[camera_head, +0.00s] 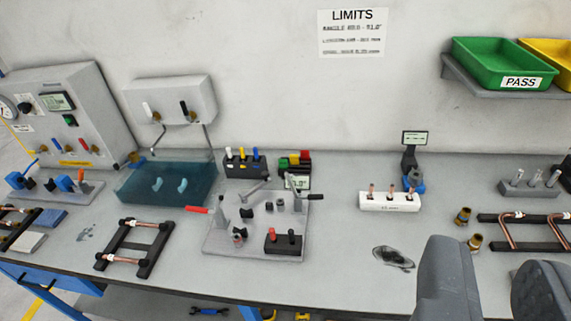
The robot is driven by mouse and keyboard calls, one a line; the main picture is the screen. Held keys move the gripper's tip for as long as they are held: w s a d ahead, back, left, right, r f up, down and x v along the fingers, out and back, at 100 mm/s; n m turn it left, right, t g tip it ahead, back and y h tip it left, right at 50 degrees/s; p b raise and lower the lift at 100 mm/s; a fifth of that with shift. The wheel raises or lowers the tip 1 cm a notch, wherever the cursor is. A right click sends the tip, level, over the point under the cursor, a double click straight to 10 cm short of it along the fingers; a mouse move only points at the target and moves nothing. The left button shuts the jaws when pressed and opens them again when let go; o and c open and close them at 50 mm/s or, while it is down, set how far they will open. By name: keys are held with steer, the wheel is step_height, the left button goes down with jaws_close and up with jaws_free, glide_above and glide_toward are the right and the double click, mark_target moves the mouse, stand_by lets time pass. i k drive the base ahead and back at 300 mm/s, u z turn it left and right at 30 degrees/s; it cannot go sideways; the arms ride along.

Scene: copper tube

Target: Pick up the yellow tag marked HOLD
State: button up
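A dark rack (287,172) stands at the back middle of the bench. It holds small red, yellow and green tags. The yellow tag (294,158) shows only as a small patch between the green and red ones, and no marking on it can be read. My gripper (494,264) is at the lower right, in front of and well to the right of the rack. Its two grey fingers stand apart with bare bench visible between them, and it is empty.
A block of coloured pens (243,163) stands left of the rack. A fixture plate (258,230) with levers lies in front. A white block with copper pieces (390,202) is to the right. A green PASS bin (503,65) sits on a shelf. Bare bench lies around the dark smudge (393,257).

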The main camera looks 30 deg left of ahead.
mark_target(294, 158)
steer(key=u, duration=0.1)
steer(key=i, duration=1)
steer(key=z, duration=0.1)
